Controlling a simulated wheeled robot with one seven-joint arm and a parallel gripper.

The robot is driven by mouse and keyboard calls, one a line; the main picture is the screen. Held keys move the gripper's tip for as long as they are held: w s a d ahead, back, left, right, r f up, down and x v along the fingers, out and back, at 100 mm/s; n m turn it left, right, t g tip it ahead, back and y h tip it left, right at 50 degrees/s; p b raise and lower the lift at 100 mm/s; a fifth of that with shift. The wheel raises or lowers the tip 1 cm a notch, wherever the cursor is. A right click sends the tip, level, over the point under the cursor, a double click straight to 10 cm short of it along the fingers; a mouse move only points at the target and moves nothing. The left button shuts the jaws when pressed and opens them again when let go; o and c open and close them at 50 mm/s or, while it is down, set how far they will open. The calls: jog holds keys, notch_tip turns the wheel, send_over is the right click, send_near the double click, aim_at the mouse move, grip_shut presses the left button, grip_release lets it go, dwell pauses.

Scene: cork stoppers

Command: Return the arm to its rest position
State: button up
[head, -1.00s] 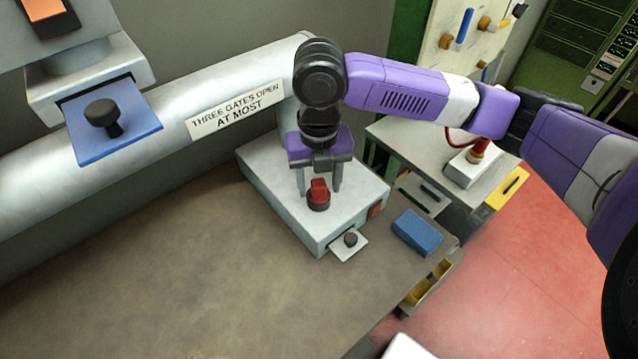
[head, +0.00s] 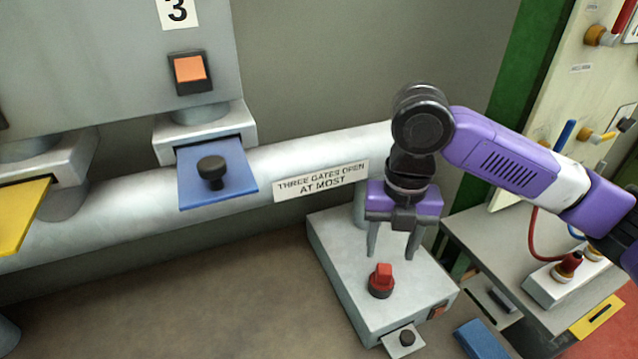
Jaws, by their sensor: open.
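My gripper (head: 393,250) hangs from my purple and black arm on the right side of the head view. Its two grey fingers point down and stand apart, with nothing between them. It is above a grey box (head: 335,262) on the bench. A red knob (head: 381,279) on a dark base sits on top of this box, just below the fingertips and apart from them.
A pipe (head: 275,165) runs along the wall with a "THREE GATES OPEN AT MOST" label (head: 321,182). A blue gate plate (head: 217,178) and a yellow one (head: 20,212) stick out at left. A blue block (head: 483,340) lies right of the box. The bench (head: 210,300) is clear at left.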

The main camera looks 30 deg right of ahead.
jog(key=w+a+r+m+t+y, duration=0.3)
jog(key=w+a+m+t+y, duration=0.15)
jog(key=a, duration=0.55)
jog(key=w+a+r+m+t+y, duration=0.25)
jog(key=a+m+t, duration=0.2)
jog(key=a, duration=0.55)
jog(key=w+a+r+m+t+y, duration=0.2)
jog(key=w+a+m+t+y, duration=0.25)
jog(key=a, duration=0.55)
jog(key=s+d+f+m+t+h, duration=0.1)
jog(key=s+d+f+m+h, duration=0.35)
jog(key=s+f+m, duration=0.3)
jog(key=s+d+f+m+t+h, duration=0.2)
jog(key=s+d+f+m+h, duration=0.1)
jog(key=s+f+m+h, duration=0.4)
jog(key=s+d+g, duration=0.1)
jog(key=s+d, duration=0.3)
jog(key=s, duration=0.6)
jog(key=s+d, duration=0.4)
jog(key=s, duration=0.6)
jog(key=shift+s+d+f+g, duration=0.2)
jog(key=shift+d+g, duration=0.05)
jog(key=shift+g, duration=0.1)
